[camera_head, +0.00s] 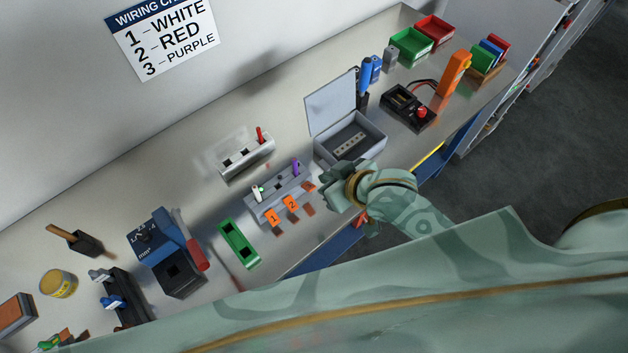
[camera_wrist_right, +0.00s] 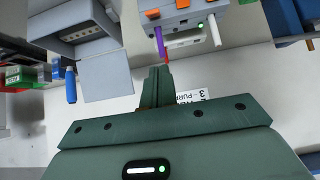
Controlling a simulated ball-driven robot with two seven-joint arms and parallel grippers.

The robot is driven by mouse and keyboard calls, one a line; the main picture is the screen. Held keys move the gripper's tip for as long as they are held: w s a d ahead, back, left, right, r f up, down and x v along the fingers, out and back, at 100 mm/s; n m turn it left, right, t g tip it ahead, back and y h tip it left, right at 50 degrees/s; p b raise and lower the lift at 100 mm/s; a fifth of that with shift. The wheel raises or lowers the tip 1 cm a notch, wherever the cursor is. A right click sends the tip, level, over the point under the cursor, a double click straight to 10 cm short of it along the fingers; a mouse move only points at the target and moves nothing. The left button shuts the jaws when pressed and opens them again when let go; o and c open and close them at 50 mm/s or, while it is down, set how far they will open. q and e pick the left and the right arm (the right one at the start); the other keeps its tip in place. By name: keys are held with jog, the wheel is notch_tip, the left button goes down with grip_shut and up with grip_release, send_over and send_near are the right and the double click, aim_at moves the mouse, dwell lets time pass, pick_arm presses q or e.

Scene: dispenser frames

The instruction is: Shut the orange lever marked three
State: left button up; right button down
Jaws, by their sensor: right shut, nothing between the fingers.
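The grey terminal block (camera_head: 279,196) stands on the bench with orange levers along its front. The lever marked 1 (camera_head: 273,217) and the lever marked 2 (camera_head: 291,204) show their numbers. The third orange lever (camera_head: 309,187) is at the right end, by the purple wire (camera_head: 295,167); its number is not legible. It also shows in the right wrist view (camera_wrist_right: 152,13), near the purple wire end. A white wire (camera_head: 257,192) stands at the left end. My right gripper (camera_head: 329,190) is shut and empty, just right of the third lever. My left gripper is out of view.
An open grey box (camera_head: 349,142) stands just behind my right gripper. A white holder (camera_head: 244,158) with a red piece is behind the block. A green part (camera_head: 238,244) lies to the left. The bench edge is close in front.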

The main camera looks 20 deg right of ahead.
jog(key=shift+w+f, duration=0.1)
jog(key=b, duration=0.3)
send_over(312, 188)
jog(key=w, duration=0.1)
jog(key=f, duration=0.7)
jog(key=shift+w+a+f, duration=0.15)
jog(key=shift+w+a, duration=0.05)
jog(key=shift+a, duration=0.1)
jog(key=shift+s+d+f, duration=0.15)
jog(key=shift+s+f, duration=0.25)
jog(key=shift+f, duration=0.15)
jog(key=shift+s+d+f, duration=0.15)
jog(key=shift+s+f, duration=0.2)
jog(key=shift+f, duration=0.15)
jog(key=shift+s+d+f, duration=0.15)
jog(key=shift+s+f, duration=0.2)
jog(key=shift+f, duration=0.1)
